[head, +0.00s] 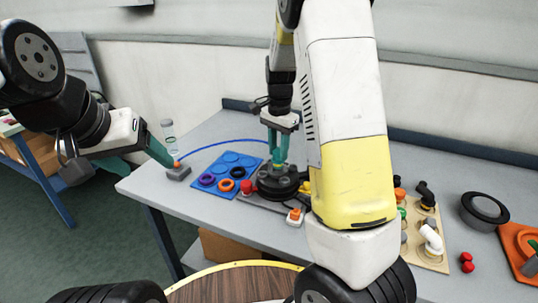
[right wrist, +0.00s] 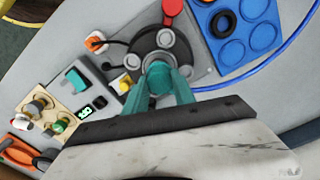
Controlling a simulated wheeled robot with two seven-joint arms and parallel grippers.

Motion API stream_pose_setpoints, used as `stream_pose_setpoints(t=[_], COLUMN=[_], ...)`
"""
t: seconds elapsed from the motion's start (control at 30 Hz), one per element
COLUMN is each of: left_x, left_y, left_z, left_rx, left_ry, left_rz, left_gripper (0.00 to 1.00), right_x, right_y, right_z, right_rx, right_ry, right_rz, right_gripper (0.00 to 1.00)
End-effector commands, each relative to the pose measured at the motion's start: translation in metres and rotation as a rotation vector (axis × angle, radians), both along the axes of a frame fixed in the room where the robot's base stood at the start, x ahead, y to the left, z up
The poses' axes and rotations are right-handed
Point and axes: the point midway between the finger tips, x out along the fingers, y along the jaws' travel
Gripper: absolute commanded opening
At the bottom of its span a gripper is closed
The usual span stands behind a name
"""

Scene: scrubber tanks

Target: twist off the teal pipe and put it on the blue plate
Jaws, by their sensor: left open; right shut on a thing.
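The black round tank base (head: 278,184) stands on the grey table. The teal pipe (right wrist: 160,78) is at its centre, mostly hidden between my fingers. My right gripper (head: 279,160) points down over the base, its teal fingers shut on the pipe; they also show in the right wrist view (right wrist: 160,88). I cannot tell whether the pipe is still seated. The blue plate (head: 229,157), with round recesses, lies just left of the base and holds several rings. It also shows in the right wrist view (right wrist: 262,36). My left gripper (head: 160,150) is open near the table's left edge.
A red knob (head: 246,187) and an orange-topped switch (head: 295,216) sit near the base. A beige board with fittings (head: 429,254), a black ring (head: 484,211) and an orange tray (head: 518,241) are at right. A blue hose (head: 215,145) curves behind the plate.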

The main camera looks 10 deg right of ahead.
Motion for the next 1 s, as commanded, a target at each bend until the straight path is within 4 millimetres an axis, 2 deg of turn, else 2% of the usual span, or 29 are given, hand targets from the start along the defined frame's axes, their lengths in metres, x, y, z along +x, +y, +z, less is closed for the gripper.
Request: stream_pose_setpoints(t=[0.3, 1.0], left_x=[0.0, 0.0], left_y=[0.0, 0.0], left_z=[0.0, 0.0], left_rx=[0.0, 0.0], left_ry=[0.0, 0.0], left_rz=[0.0, 0.0], left_gripper=[0.69, 0.69], right_x=[0.0, 0.001], right_y=[0.0, 0.0], right_z=[0.002, 0.037], right_rx=[0.0, 0.001], right_ry=[0.0, -0.001], right_rz=[0.0, 0.0], right_gripper=[0.0, 0.0])
